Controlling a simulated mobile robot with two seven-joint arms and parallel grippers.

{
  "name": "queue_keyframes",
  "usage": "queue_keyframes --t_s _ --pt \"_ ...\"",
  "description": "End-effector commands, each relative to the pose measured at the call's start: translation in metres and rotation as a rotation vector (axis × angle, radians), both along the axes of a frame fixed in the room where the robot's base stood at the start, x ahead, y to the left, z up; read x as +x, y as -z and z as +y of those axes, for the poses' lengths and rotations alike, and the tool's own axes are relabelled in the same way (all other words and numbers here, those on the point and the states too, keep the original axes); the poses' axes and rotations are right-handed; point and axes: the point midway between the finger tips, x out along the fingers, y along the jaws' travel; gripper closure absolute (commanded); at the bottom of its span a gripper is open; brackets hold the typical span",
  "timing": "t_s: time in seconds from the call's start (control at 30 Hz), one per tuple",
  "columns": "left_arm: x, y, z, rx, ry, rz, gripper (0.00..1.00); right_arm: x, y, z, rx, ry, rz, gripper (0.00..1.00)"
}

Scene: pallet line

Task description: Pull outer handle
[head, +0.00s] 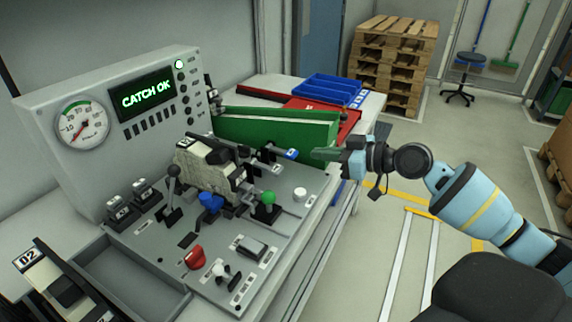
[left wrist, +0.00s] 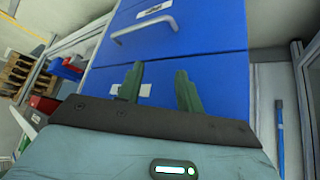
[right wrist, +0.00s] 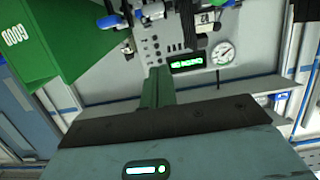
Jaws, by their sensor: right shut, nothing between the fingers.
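The control panel (head: 215,250) carries several levers and knobs. A flat lever with a blue end (head: 291,154) sticks out toward the panel's right edge. I cannot tell for sure which part is the outer handle. My right gripper (head: 322,153) is shut and empty, its green fingertips just right of the blue end, with a small gap visible. In the right wrist view the closed fingers (right wrist: 157,88) point toward the panel. My left gripper (left wrist: 158,88) is outside the head view. In the left wrist view it is open and empty before blue drawers (left wrist: 195,65) with a metal handle (left wrist: 144,30).
A green box (head: 278,130) stands behind the lever, near my right gripper. A gauge (head: 82,122) and a screen (head: 146,95) reading "CATCH OK" face the panel. A green ball knob (head: 268,198) and red knob (head: 194,257) stand nearby. Pallets (head: 392,60) are far back.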

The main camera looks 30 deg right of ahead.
Motion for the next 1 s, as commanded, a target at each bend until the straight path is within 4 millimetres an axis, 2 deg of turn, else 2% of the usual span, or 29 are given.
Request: queue_keyframes --t_s 0.27,0.77,0.83,1.0 --pt "0.002 -0.005 0.000 0.000 0.001 -0.007 0.64 0.015 0.002 0.009 0.003 0.001 -0.003 1.00" --pt "0.012 -0.020 0.001 0.002 0.002 -0.035 0.64 0.087 0.023 0.053 0.004 -0.001 -0.001 1.00" --pt "0.010 -0.017 0.001 0.002 0.001 -0.031 0.64 0.084 0.040 0.050 0.001 0.001 0.005 1.00" --pt "0.009 -0.016 0.002 0.003 0.002 -0.026 0.64 0.084 0.059 0.050 0.002 0.001 0.004 1.00"
